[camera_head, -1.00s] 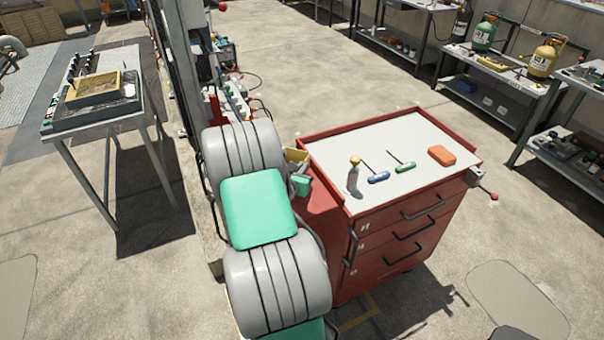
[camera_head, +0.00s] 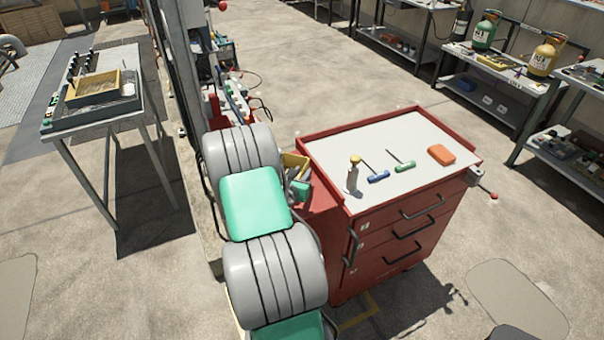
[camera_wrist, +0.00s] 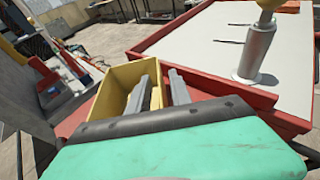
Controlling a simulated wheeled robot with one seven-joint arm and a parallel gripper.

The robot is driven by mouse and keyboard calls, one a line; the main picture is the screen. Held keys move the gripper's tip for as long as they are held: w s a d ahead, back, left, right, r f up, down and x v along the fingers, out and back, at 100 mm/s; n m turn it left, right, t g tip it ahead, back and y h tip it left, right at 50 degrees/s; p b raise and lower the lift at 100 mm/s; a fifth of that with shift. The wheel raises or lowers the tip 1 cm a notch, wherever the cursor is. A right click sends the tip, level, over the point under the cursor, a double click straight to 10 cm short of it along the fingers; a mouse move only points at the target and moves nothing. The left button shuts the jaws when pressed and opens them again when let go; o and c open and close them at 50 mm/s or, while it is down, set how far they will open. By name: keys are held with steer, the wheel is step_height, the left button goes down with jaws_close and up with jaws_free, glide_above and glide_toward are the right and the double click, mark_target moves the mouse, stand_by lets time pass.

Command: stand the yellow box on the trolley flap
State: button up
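The open-topped yellow box (camera_wrist: 118,84) stands just ahead of my gripper in the wrist view, at the left side of the red trolley. In the head view the yellow box (camera_head: 294,160) is partly hidden by my arm and gripper (camera_head: 300,187). The red flap (camera_head: 318,200) sticks out from the trolley's left side; it also shows beneath and left of the box in the wrist view (camera_wrist: 78,118). My gripper (camera_wrist: 164,82) has its fingers apart, one inside the box and one outside its right wall. The box looks upright; its underside is hidden.
The trolley top (camera_head: 400,150) holds a silver bottle (camera_head: 353,175), a blue-handled tool (camera_head: 379,177), a green-handled tool (camera_head: 405,167) and an orange block (camera_head: 441,154). A workbench (camera_head: 95,120) stands at left. Shelves with gas cylinders (camera_head: 545,57) stand at right.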

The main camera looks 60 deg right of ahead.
steer(key=b+v, duration=0.2)
steer(key=v, duration=1)
steer(key=w+a+r+m+y, duration=0.2)
steer(key=a+m+y, duration=0.1)
steer(key=a+m, duration=0.4)
steer(key=w+a+r+m+t+y, duration=0.15)
steer(key=a+m+y, duration=0.25)
steer(key=a, duration=0.5)
steer(key=w+a+r+m+g+y, duration=0.1)
steer(key=w+a+r+m+y, duration=0.15)
steer(key=a+m, duration=0.5)
steer(key=s+a+r+m+y, duration=0.1)
steer(key=s+a+r+y, duration=0.1)
steer(key=a, duration=0.5)
steer(key=s+a+r+m+y, duration=0.1)
steer(key=s+a+r+y, duration=0.1)
steer(key=a, duration=0.5)
steer(key=shift+s+r+y, duration=0.3)
steer(key=shift+s+y, duration=0.05)
steer(key=shift+s, duration=0.3)
steer(key=shift+a, duration=0.15)
